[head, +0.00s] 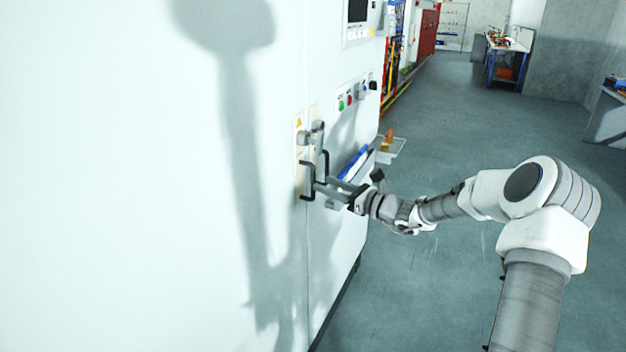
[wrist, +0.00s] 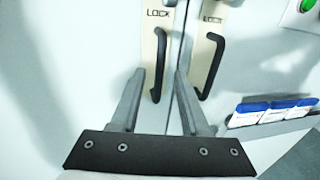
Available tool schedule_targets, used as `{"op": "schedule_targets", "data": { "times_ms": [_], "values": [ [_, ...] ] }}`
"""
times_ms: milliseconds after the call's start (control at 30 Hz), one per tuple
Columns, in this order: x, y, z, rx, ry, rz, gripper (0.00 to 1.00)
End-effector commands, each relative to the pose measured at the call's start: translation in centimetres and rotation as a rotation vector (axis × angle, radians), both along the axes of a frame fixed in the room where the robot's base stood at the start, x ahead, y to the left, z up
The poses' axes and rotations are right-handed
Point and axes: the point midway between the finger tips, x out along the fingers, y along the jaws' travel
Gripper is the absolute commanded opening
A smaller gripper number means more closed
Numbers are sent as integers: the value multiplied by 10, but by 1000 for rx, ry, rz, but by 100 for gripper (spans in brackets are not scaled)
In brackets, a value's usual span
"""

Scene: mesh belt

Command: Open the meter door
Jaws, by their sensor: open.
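A tall white cabinet fills the left of the head view, with a left door (head: 150,220) and a narrower right door (head: 335,250) meeting at a vertical seam. Each has a black bar handle on a beige plate marked LOCK: the left handle (head: 306,180) and the right handle (head: 325,162). My gripper (head: 320,186) is open in front of the handles. In the wrist view, the left handle (wrist: 160,65) appears between the fingertips of my gripper (wrist: 160,72); the right handle (wrist: 211,65) is right of the right finger. Contact cannot be told. Both doors look shut.
A rack with blue-topped items (wrist: 275,112) sticks out from the right door, close to my gripper. Buttons (head: 350,99) and a screen panel (head: 360,20) are above. Open grey floor (head: 440,130) lies to the right. A blue workbench (head: 507,55) stands far back.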

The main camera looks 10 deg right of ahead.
Motion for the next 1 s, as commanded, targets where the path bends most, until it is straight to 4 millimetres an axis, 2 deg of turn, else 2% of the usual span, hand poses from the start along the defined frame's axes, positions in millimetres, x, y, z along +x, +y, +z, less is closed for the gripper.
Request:
{"op": "schedule_targets", "data": {
  "times_ms": [100,300,667,767,933,1000],
  "values": [
    [17,17,1,1,-1,3,46],
    [34,31,0,0,-1,1,46],
    [38,35,0,0,0,0,46],
    [38,35,0,0,0,0,31],
    [38,35,0,-1,-1,0,1],
    [38,35,0,-1,-1,0,0]
  ]
}}
